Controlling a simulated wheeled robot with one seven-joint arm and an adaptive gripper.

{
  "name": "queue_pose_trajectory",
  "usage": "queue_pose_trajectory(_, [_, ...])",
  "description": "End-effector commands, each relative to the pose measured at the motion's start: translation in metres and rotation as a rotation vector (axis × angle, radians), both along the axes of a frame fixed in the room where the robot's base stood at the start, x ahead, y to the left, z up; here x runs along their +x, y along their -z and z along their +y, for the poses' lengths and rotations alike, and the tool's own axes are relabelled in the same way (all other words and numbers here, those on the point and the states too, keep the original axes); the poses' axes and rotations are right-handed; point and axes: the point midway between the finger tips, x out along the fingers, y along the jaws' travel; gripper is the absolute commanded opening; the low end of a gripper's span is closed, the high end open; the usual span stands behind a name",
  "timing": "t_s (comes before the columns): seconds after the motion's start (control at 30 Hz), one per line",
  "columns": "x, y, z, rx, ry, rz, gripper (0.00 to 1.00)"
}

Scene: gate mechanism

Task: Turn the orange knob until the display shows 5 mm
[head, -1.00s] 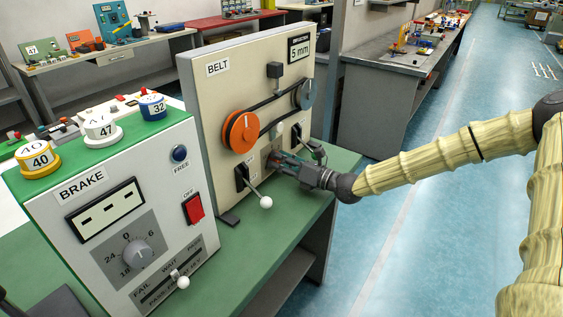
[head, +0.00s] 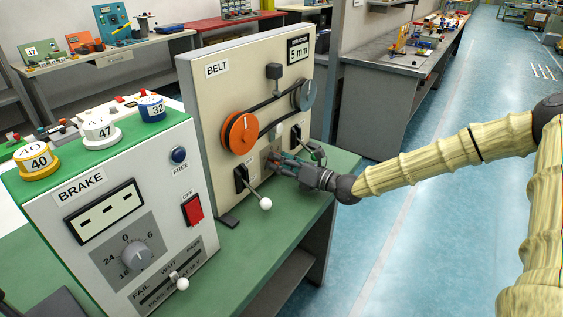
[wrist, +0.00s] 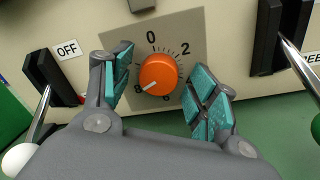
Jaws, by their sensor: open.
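The orange knob (wrist: 158,74) sits on a grey dial plate with a number scale, in the wrist view. Its white mark points to the lower left, toward the 8. My gripper (wrist: 162,64) is open, with one teal-padded finger on each side of the knob and visible gaps to it. In the head view my gripper (head: 277,160) is low on the front of the BELT panel (head: 212,100), and the knob is hard to make out there. The display (head: 299,50) at the panel's upper right reads 5 mm.
A lever with a white ball (head: 265,203) stands left of my gripper, and another lever with a green ball (head: 318,153) is close on its right. A large orange pulley (head: 240,132) is above, belted to a grey pulley (head: 304,95). The BRAKE box (head: 75,225) is at the left.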

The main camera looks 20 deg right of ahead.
Motion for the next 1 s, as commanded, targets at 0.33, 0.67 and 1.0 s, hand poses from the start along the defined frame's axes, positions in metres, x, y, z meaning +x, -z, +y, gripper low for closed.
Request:
queue_pose_trajectory(0.33, [-0.021, 0.001, -0.02, 0.003, 0.003, 0.0, 0.59])
queue_pose_trajectory(0.67, [-0.052, 0.002, -0.047, 0.002, 0.004, -0.002, 0.59])
queue_pose_trajectory(1.0, [-0.079, 0.004, -0.07, 0.001, 0.003, -0.001, 0.59])
